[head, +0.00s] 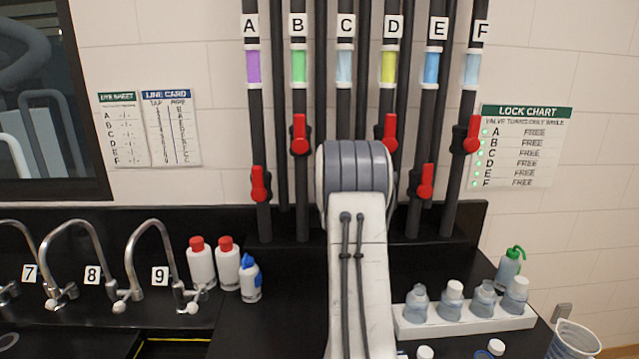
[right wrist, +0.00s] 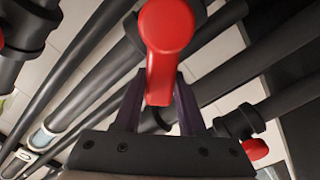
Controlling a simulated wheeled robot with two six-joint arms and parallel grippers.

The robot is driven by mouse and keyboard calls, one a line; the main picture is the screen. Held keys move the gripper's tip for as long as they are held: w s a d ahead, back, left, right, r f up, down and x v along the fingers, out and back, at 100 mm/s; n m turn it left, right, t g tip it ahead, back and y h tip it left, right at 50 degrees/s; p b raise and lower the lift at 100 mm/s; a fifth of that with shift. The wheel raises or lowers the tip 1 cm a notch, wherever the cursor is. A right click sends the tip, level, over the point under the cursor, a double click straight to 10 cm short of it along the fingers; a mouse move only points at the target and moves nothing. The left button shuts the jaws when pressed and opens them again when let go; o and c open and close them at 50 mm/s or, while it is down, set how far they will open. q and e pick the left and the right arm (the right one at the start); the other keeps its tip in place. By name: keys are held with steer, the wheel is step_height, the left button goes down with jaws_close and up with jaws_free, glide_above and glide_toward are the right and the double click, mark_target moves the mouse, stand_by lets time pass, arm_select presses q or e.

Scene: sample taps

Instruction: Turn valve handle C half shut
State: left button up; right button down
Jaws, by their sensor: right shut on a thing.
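Pipe C (head: 344,105) has a light blue band below its letter plate. In the head view my right arm (head: 358,240) covers the lower part of pipe C, its valve and my right gripper. In the right wrist view the right gripper (right wrist: 158,88) is shut on a red valve handle (right wrist: 167,35), which stands between its two fingers. From the arm's place in front of pipe C, this is handle C. Its exact angle against the pipe is hard to tell. My left gripper is not in view.
Red handles A (head: 260,183), B (head: 299,133), D (head: 389,132), E (head: 425,182) and F (head: 472,134) flank the arm closely. The lock chart (head: 518,147) reads FREE beside green lights. Bottles, a white rack (head: 410,327) and taps (head: 85,240) stand on the counter.

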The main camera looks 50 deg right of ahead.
steer(key=shift+c, duration=2.4)
jaws_free()
steer(key=b+v, duration=0.4)
steer(key=v, duration=0.6)
steer(key=shift+s, duration=0.2)
steer(key=shift+a, duration=0.1)
